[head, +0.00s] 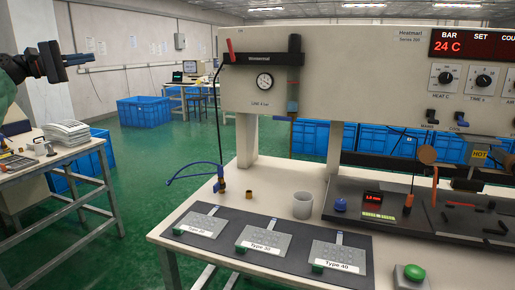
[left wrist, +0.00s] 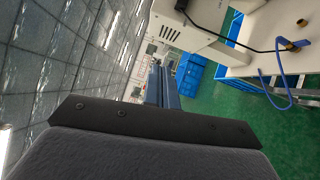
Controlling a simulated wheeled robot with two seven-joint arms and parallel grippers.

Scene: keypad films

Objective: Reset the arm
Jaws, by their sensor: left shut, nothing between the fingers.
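My left gripper (head: 78,59) is at the upper left of the head view, raised above the side table and well apart from the workbench. Its fingers are together with nothing between them, pointing right. In the left wrist view the shut fingers (left wrist: 163,88) show at the middle, with the room tilted behind them. My right gripper is in neither view.
A heat-seal machine (head: 350,80) stands behind. A side table (head: 85,148) with papers is at left. Blue crates (head: 143,112) stand on the green floor.

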